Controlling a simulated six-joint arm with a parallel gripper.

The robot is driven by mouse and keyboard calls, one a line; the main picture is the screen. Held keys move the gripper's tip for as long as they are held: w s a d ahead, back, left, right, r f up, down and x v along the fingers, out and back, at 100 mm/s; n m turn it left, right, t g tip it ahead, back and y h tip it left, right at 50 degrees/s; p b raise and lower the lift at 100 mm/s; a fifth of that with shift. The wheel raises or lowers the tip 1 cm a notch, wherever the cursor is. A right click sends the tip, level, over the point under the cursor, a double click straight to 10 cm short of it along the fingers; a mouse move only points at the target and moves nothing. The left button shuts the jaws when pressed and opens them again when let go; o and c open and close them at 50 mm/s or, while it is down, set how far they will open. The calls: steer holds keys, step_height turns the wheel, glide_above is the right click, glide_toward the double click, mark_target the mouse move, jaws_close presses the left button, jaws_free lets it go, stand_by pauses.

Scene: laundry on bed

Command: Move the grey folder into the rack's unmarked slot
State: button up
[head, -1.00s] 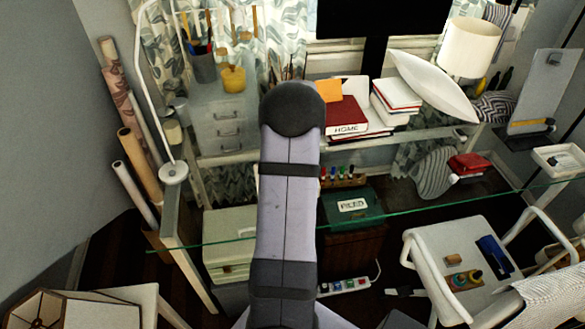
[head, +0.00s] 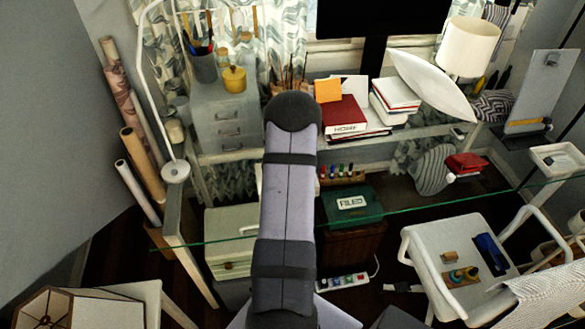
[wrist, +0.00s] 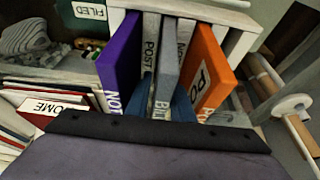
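The grey folder (wrist: 167,62), with white letters beginning "Bi", stands in the white rack (wrist: 238,43) in the wrist view. A purple folder (wrist: 120,55) stands to its left and an orange folder (wrist: 208,72) to its right. Pale grey dividers (wrist: 151,40) with dark lettering, one reading POST, stand among them. My gripper (wrist: 165,103) shows as dark blue fingers at either side of the grey folder's near end. I cannot tell whether they press on it. In the head view my arm hides the rack and gripper.
A glass desk edge (head: 400,208) crosses the head view. Red and white books (head: 345,114) and a green FILED box (head: 352,203) are near my arm. A white chair (head: 470,260) stands at right; rolled papers (head: 140,165) lean at left.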

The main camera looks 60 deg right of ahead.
steer(key=shift+f+b, duration=0.25)
steer(key=shift+b, duration=0.1)
stand_by(0.4)
steer(key=shift+c, duration=0.7)
jaws_close()
